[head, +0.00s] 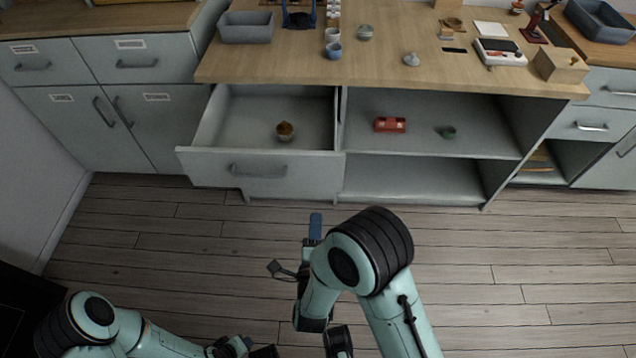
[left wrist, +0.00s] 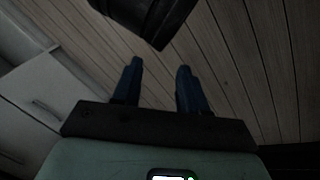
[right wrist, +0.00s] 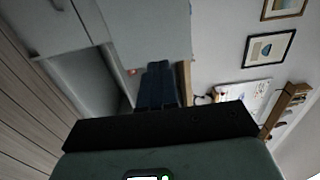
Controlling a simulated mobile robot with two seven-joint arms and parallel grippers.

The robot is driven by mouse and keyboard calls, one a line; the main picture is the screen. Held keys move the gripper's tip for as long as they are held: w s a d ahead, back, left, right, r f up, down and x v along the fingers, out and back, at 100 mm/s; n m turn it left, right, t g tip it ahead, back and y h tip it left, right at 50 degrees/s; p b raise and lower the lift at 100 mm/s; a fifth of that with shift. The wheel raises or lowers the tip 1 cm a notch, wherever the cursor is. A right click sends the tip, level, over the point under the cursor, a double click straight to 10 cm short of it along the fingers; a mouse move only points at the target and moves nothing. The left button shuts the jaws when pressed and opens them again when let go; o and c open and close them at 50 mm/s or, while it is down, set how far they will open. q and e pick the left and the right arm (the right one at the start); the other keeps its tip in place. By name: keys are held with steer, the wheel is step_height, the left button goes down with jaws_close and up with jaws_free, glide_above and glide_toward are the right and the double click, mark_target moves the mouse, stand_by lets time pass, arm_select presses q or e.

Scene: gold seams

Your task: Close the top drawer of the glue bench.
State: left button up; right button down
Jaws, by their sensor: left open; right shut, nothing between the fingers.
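The top drawer (head: 262,170) of the glue bench (head: 400,66) is pulled out, with its grey front toward me and a handle (head: 258,171) on it. A small brown cup (head: 285,131) sits inside the drawer. My right gripper (head: 315,222) is in front of the drawer, a little below and right of its front in the head view, apart from it. Its blue fingers are shut and empty, as the right wrist view (right wrist: 158,80) shows. My left gripper (head: 245,346) is low at the bottom of the head view, over the floor. Its fingers stand apart and empty in the left wrist view (left wrist: 157,85).
Right of the drawer, open shelves hold a red object (head: 390,125) and a green cup (head: 448,132). The bench top carries a grey bin (head: 246,27), small cups (head: 333,50) and a scale (head: 500,52). The wooden floor (head: 180,240) before the bench is clear.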

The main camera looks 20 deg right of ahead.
mark_target(319, 170)
steer(key=b+x, duration=0.1)
steer(key=x, duration=1.1)
steer(key=shift+w+d, duration=0.1)
steer(key=shift+w, duration=0.05)
arm_select(q)
steer(key=shift+w+a+f, duration=0.5)
steer(key=shift+w+f, duration=0.1)
steer(key=shift+f, duration=0.15)
arm_select(e)
steer(key=shift+w+d, duration=0.1)
steer(key=shift+w, duration=0.35)
arm_select(q)
steer(key=shift+f, duration=0.15)
arm_select(e)
steer(key=shift+w, duration=0.1)
